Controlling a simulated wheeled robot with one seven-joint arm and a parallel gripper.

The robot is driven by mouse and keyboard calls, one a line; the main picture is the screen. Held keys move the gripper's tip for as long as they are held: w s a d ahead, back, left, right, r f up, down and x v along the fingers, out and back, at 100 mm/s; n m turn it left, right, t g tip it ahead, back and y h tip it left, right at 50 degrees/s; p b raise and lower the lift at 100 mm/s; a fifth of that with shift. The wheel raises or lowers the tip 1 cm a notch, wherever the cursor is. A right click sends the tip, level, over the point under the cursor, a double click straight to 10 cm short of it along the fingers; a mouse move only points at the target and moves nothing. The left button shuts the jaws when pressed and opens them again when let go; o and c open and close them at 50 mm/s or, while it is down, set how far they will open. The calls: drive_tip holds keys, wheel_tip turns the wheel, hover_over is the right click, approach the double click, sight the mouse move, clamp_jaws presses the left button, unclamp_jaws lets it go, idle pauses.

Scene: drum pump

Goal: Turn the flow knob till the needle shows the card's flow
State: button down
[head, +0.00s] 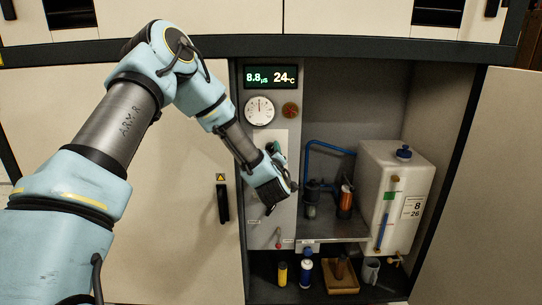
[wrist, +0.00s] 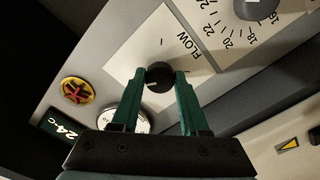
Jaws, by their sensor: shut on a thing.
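My gripper (wrist: 159,80) is shut on the black flow knob (wrist: 159,75), one green finger on each side of it. The knob sits on a pale plate marked FLOW (wrist: 188,47). In the head view my gripper and wrist hide the knob. The round white gauge (head: 259,111) is above, its needle pointing about straight up; its fine marks are too small to read. In the wrist view the gauge (wrist: 124,119) is partly hidden behind a finger. A white card (head: 412,208) on the tank reads 8 and 26.
A display (head: 271,77) reads 8.8 µS and 24 °C. A red and yellow knob (wrist: 76,90) is beside the gauge. A numbered dial (wrist: 229,22) is near the FLOW plate. The white tank (head: 378,190) stands right; bottles and a brown tray (head: 341,288) are below.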

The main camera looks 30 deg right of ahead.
drive_tip(key=shift+f+m+b, duration=0.1)
drive_tip(key=shift+m+b, duration=0.25)
drive_tip(key=shift+m, duration=0.45)
drive_tip(key=shift+c, duration=2)
unclamp_jaws()
drive_tip(key=b+v, duration=0.3)
drive_tip(key=v, duration=0.8)
drive_tip(key=shift+w, duration=0.15)
